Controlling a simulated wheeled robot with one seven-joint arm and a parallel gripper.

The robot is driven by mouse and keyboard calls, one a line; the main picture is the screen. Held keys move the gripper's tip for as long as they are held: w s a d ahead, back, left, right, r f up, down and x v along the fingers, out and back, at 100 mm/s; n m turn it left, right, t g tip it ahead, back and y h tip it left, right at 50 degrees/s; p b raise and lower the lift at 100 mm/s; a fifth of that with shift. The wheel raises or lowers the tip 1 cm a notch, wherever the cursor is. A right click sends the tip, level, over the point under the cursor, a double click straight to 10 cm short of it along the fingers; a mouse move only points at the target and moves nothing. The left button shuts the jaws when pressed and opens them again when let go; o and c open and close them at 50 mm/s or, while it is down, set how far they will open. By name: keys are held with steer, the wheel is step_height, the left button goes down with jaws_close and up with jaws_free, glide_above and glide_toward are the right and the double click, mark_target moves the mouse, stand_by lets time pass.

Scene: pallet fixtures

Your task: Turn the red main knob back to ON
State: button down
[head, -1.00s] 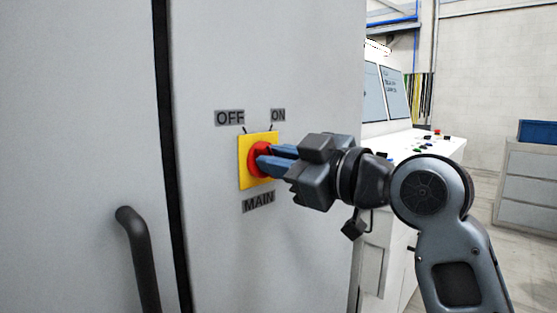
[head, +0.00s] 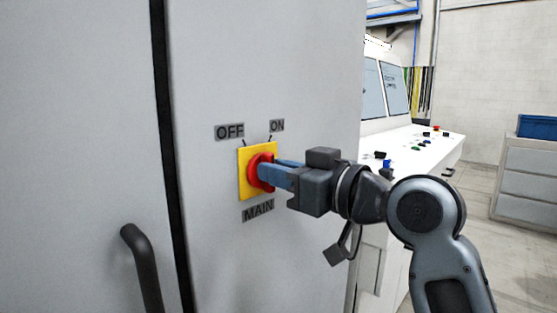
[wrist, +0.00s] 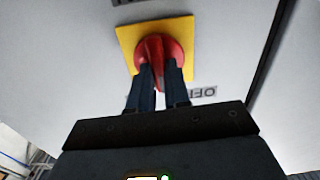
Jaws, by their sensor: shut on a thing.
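The red main knob (head: 257,167) sits on a yellow square plate (head: 245,183) on the grey cabinet door. The OFF label (head: 230,131) is above left of it, the ON label (head: 277,125) above right, and the MAIN label (head: 258,210) below. My gripper (head: 269,172) reaches in from the right, its blue fingers at the knob. In the wrist view, the fingers (wrist: 160,75) are shut on the knob's raised red ridge (wrist: 155,48), one on each side. The OFF label (wrist: 196,94) shows upside down there. The fingers partly hide the knob, and its exact pointing is unclear.
A black door handle (head: 141,262) stands out at lower left, beside a dark vertical gap. A white control console (head: 410,150) with coloured buttons stands behind my arm. Grey drawers with a blue bin (head: 538,127) are at far right.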

steer(key=shift+w+d+m+p, duration=0.1)
steer(key=shift+m+p, duration=1)
steer(key=shift+m, duration=0.55)
steer(key=shift+w+m+p, duration=0.1)
steer(key=shift+m+p, duration=0.95)
steer(key=shift+m, duration=0.6)
steer(key=c, duration=1.1)
jaws_free()
steer(key=shift+d+f, duration=0.1)
steer(key=shift+b+v, duration=0.85)
steer(key=shift+v, duration=3)
